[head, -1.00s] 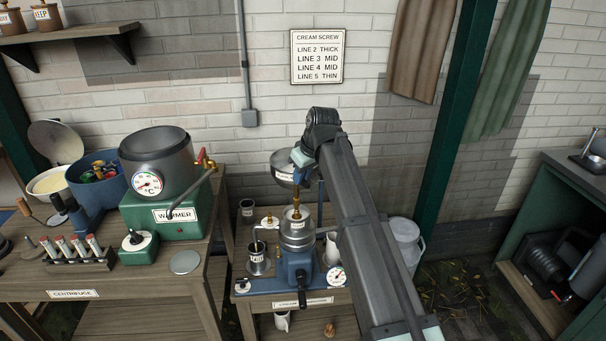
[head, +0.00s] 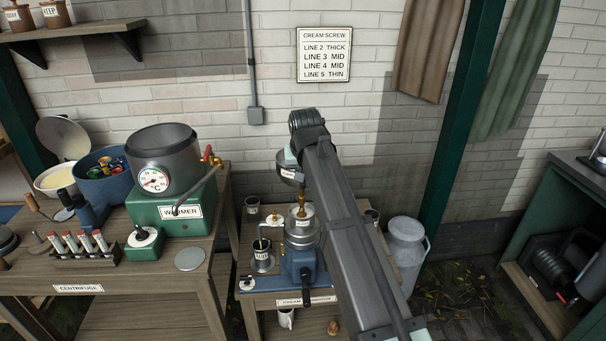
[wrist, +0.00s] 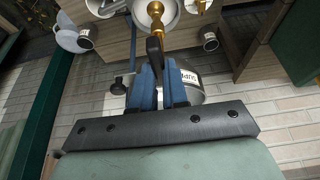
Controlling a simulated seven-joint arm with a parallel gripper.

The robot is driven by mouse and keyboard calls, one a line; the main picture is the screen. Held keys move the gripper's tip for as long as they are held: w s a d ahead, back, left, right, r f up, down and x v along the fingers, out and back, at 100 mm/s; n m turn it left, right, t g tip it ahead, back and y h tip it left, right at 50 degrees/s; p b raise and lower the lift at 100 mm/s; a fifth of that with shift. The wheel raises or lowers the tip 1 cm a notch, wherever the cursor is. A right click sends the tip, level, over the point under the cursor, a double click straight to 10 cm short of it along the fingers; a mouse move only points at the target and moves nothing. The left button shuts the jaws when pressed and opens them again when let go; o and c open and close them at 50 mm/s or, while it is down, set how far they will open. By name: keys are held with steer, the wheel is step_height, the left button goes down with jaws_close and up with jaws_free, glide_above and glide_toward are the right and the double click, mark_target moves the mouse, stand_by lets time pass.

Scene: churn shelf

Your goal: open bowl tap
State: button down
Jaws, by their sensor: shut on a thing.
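The supply bowl (head: 290,174) is a metal bowl with a white label, held above the blue separator (head: 302,250). My arm covers its right part in the head view. The bowl (wrist: 192,86) also shows behind my fingers in the wrist view. A brass tap pipe (wrist: 153,30) runs from the bowl; it also shows in the head view (head: 301,206) above the separator's metal top. My gripper (wrist: 159,78) has its two blue fingers shut on the tap's dark lever (wrist: 154,50). The fingers and lever are hidden behind my arm in the head view.
A labelled metal cup (head: 263,258) stands left of the separator. A milk can (head: 405,250) stands on the right. The wall is close behind.

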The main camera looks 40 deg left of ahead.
stand_by(0.4)
steer(key=c, duration=1.1)
jaws_free()
steer(key=shift+c, duration=0.2)
steer(key=shift+r, duration=0.1)
steer(key=v, duration=1.3)
steer(key=shift+s+d+r, duration=0.2)
steer(key=shift+r, duration=0.05)
